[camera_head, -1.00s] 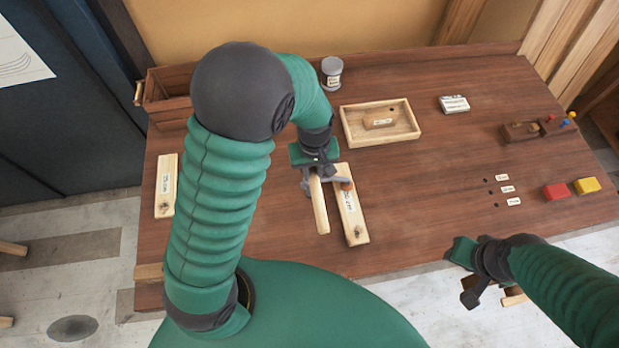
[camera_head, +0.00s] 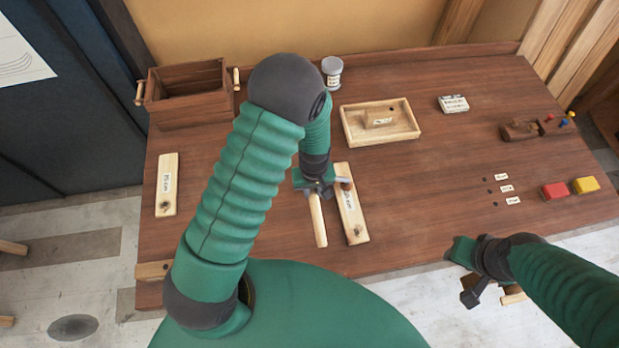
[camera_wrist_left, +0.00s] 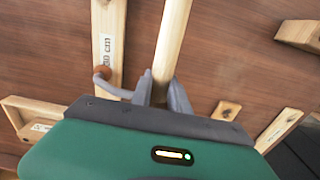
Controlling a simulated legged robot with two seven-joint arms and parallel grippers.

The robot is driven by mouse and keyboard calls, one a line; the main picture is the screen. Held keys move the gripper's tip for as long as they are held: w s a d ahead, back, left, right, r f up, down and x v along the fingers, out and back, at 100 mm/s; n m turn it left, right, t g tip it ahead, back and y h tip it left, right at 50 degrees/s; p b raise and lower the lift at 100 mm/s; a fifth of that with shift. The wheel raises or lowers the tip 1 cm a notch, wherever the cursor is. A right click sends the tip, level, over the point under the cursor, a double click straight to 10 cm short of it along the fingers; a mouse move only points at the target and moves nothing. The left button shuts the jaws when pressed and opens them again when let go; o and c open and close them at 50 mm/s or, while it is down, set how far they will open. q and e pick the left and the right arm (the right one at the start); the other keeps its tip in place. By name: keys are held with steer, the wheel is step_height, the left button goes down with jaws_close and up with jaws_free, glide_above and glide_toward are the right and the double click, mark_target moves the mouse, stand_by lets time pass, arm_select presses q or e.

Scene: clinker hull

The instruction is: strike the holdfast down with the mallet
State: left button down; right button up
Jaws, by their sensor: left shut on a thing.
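My left gripper (camera_head: 318,190) is shut on a pale wooden handle, which I take to be the mallet (camera_head: 319,222). In the left wrist view the handle (camera_wrist_left: 172,40) runs between both fingers (camera_wrist_left: 160,90) and out of the top edge. The mallet's head is not visible. Just beside the gripper is a grey curved piece, probably the holdfast (camera_wrist_left: 115,88), with a round brown end by the labelled plank (camera_head: 350,207). Whether it touches the plank, I cannot tell. My right gripper (camera_head: 470,280) is beyond the bench's front edge; its jaws are unclear.
On the bench (camera_head: 430,200) stand a dark wooden box (camera_head: 190,112), a jar (camera_head: 332,72), a shallow tray (camera_head: 405,133) with a labelled block, and another plank (camera_head: 167,175). Red (camera_head: 555,191) and yellow (camera_head: 586,185) blocks lie right. The bench middle right of the plank is clear.

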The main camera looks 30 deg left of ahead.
arm_select(q)
steer(key=r, duration=0.7)
steer(key=w+r, duration=0.1)
steer(key=r, duration=0.3)
steer(key=shift+a, duration=0.1)
steer(key=shift+a+f, duration=0.15)
steer(key=shift+f, duration=0.25)
steer(key=shift+w+a+f+g+h, duration=0.1)
steer(key=shift+w+f+g+h, duration=0.2)
steer(key=shift+f+g+h, duration=0.4)
steer(key=shift+r, duration=0.15)
arm_select(e)
steer(key=shift+w+a+f, duration=0.1)
steer(key=shift+w+f, duration=0.1)
steer(key=shift+w, duration=0.2)
arm_select(q)
steer(key=shift+s+r, duration=0.1)
steer(key=shift+s, duration=0.15)
arm_select(e)
steer(key=shift+s+r, duration=0.1)
steer(key=shift+s, duration=0.15)
steer(key=shift+r, duration=0.15)
arm_select(q)
steer(key=shift+w, duration=0.15)
arm_select(e)
steer(key=shift+w, duration=0.15)
arm_select(q)
steer(key=shift+s, duration=0.2)
